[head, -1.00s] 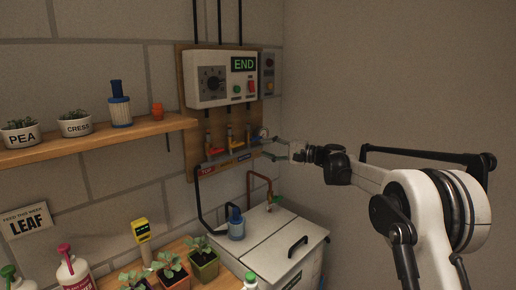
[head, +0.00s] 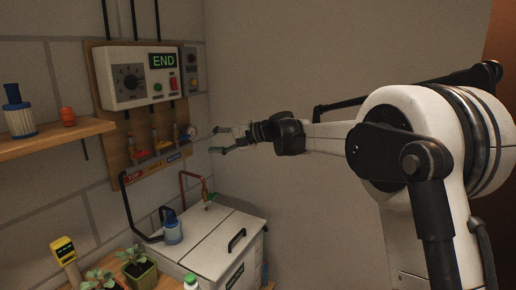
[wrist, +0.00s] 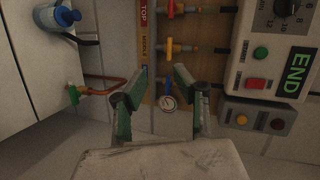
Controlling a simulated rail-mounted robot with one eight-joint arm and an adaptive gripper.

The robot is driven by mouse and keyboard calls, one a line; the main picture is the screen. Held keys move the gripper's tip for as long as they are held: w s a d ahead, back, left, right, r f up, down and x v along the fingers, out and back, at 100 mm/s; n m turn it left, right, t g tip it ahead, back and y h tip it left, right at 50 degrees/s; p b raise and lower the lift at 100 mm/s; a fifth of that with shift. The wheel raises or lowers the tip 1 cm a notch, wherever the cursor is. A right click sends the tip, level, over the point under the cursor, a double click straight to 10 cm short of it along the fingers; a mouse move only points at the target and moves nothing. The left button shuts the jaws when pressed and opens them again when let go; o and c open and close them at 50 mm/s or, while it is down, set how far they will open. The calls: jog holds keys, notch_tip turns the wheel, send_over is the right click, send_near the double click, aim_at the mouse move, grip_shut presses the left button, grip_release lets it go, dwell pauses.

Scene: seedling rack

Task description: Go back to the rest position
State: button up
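My gripper (head: 214,141) is in the head view in front of the valve board, to the right of the valves and above the white tank. In the wrist view my gripper (wrist: 183,75) has its two green fingers apart, with nothing between them. The round gauge (wrist: 168,102) and the valve board (wrist: 166,60) show beyond the fingers. The control box (head: 135,77) with its dial and a display reading END is on the wall at upper left.
A shelf (head: 60,136) juts from the wall at left. Potted seedlings (head: 138,272) and a yellow meter (head: 64,249) are at lower left.

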jog(key=s+d+f+t+h, duration=0.1)
jog(key=s+d+h, duration=0.3)
jog(key=s+d, duration=0.7)
jog(key=s+d+f+t+h, duration=0.1)
jog(key=s+d+h, duration=0.2)
jog(key=s+d, duration=0.75)
jog(key=s+d+f+h, duration=0.2)
jog(key=s+d+f, duration=0.2)
jog(key=s, duration=0.3)
jog(key=s+d+f+t+h, duration=0.1)
jog(key=s+d+f, duration=0.3)
jog(key=s, duration=0.4)
jog(key=s+d+f+n+t+h, duration=0.1)
jog(key=s+d+f+h, duration=0.3)
jog(key=s, duration=0.4)
jog(key=shift+s+d+f, duration=0.2)
jog(key=shift+d+f, duration=0.25)
jog(key=shift+d, duration=0.55)
jog(key=shift+c, duration=0.5)
